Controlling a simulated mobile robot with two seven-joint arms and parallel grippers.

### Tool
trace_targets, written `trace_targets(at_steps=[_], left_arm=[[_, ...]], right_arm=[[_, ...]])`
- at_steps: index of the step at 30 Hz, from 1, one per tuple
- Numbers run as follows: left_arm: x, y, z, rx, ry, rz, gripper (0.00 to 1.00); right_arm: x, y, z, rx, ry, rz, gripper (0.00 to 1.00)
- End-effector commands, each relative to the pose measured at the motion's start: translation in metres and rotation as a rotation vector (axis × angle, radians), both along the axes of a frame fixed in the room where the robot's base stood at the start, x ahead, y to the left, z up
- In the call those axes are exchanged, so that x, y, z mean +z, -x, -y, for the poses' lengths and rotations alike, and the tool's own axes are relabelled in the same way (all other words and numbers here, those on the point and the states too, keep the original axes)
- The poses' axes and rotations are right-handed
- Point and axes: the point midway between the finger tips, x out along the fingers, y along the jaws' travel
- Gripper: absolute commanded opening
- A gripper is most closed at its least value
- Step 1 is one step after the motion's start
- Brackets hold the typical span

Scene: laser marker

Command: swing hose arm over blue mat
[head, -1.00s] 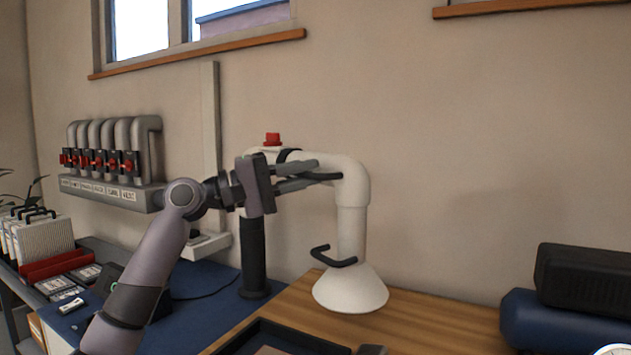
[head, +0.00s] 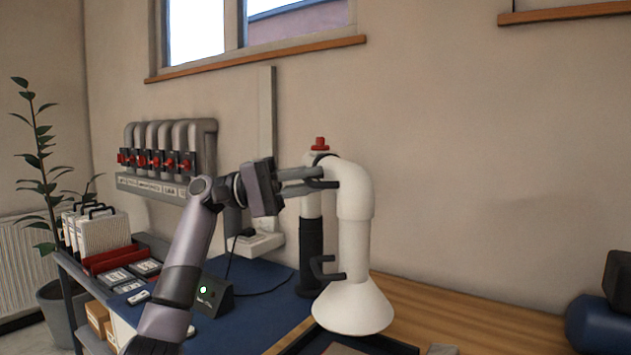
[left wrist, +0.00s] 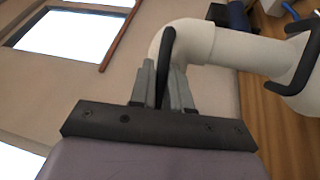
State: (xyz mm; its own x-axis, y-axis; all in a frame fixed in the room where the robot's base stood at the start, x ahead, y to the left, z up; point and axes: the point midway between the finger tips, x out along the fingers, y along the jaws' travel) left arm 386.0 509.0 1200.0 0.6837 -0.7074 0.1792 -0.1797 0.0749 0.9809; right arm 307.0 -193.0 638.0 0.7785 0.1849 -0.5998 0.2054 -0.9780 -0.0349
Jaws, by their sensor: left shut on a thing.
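The white hose arm (head: 355,205) ends in a wide cone hood (head: 353,308), which hangs over the wooden bench top near the blue mat's right edge. A black post with a red knob (head: 319,144) stands behind it on the blue mat (head: 262,318). My left gripper (head: 328,181) is shut on a black handle at the arm's upper bend. In the left wrist view the fingers (left wrist: 163,75) close around that black handle (left wrist: 166,60). A second black handle (head: 325,268) sticks out lower, above the hood. My right gripper is not in view.
A small black box with a green light (head: 210,294) sits on the mat. Grey pipes with red valves (head: 160,160) are on the wall. A red rack with white cases (head: 110,255) stands at left. A blue cylinder (head: 598,324) is at far right.

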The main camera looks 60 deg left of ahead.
Motion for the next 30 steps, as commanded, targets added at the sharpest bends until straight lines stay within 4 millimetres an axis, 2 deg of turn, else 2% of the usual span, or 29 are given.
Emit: trace_targets(at_steps=[14,15,16,26,30], left_arm=[[0.0,0.002,-0.001,-0.01,0.002,0.0,0.0],[0.0,0.002,-0.001,-0.009,0.001,0.001,0.27],[0.0,0.002,-0.001,-0.01,0.002,0.0,0.36],[0.0,0.003,-0.003,-0.009,0.002,0.0,0.38],[-0.004,0.013,-0.014,-0.007,0.003,0.0,0.38]], right_arm=[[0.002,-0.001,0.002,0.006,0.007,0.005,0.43],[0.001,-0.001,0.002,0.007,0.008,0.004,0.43],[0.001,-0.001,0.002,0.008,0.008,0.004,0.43],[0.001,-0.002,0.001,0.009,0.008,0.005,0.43],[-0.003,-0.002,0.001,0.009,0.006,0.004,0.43]])
